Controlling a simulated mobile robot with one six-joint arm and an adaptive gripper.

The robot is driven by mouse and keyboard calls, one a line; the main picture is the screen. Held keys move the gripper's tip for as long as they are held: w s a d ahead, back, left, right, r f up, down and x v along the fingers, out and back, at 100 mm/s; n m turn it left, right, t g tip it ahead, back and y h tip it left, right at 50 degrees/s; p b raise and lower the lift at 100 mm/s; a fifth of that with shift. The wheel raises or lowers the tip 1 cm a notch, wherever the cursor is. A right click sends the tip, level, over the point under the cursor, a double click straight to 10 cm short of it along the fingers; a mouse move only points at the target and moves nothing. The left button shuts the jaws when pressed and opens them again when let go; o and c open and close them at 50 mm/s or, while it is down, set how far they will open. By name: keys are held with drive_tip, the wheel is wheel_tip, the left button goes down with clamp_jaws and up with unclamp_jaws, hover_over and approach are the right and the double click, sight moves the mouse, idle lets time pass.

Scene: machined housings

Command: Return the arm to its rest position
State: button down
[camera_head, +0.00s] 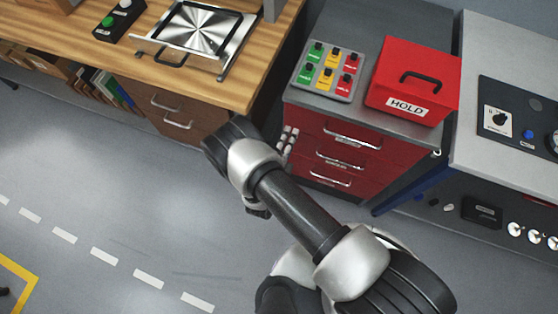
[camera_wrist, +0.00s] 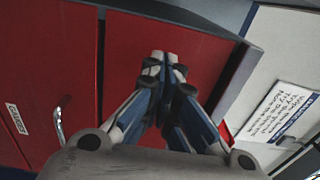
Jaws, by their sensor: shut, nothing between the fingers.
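My arm (camera_head: 305,215) reaches up from the bottom right of the head view and is bent over the grey floor in front of the red drawer cabinet. My gripper (camera_wrist: 165,58) shows in the wrist view with its blue and grey fingers together and nothing between them. Behind the fingertips is the red face of a cabinet (camera_wrist: 200,45); I cannot tell whether they touch it. In the head view the gripper is mostly hidden behind my wrist, with a few light finger parts (camera_head: 287,145) showing beside the cabinet.
A wooden bench (camera_head: 235,95) holds a metal plate fixture (camera_head: 203,28) and a button box (camera_head: 119,18). The red drawer cabinet (camera_head: 330,135) carries a button panel (camera_head: 328,70) and a red HOLD box (camera_head: 414,78). A grey machine (camera_head: 515,60) stands right.

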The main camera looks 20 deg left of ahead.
drive_tip(key=s+p, duration=0.1)
drive_tip(key=s, duration=0.8)
drive_tip(key=shift+s+a+p, duration=0.15)
drive_tip(key=shift+s+p, duration=0.2)
drive_tip(key=shift+s, duration=0.05)
drive_tip(key=w+d+r+m+g+h, duration=0.2)
drive_tip(key=w+d+r+m+h, duration=0.15)
drive_tip(key=r+m, duration=0.3)
drive_tip(key=w+d+r+m+g+h, duration=0.1)
drive_tip(key=w+d+r+m+h, duration=0.15)
drive_tip(key=r+m+h, duration=0.35)
drive_tip(key=d+r+m+g+h, duration=0.2)
drive_tip(key=d+r+m+g, duration=0.95)
drive_tip(key=r+m, duration=0.35)
drive_tip(key=s+d+r+m+y, duration=0.4)
drive_tip(key=s+r+m+y, duration=0.2)
drive_tip(key=m, duration=0.7)
drive_tip(key=s+d+r+m+t+y, duration=0.1)
drive_tip(key=s+d+r+m+y, duration=0.3)
drive_tip(key=s+r+m, duration=0.5)
drive_tip(key=r+m+y, duration=0.1)
drive_tip(key=m+y, duration=0.1)
drive_tip(key=m, duration=0.2)
drive_tip(key=shift+s, duration=0.25)
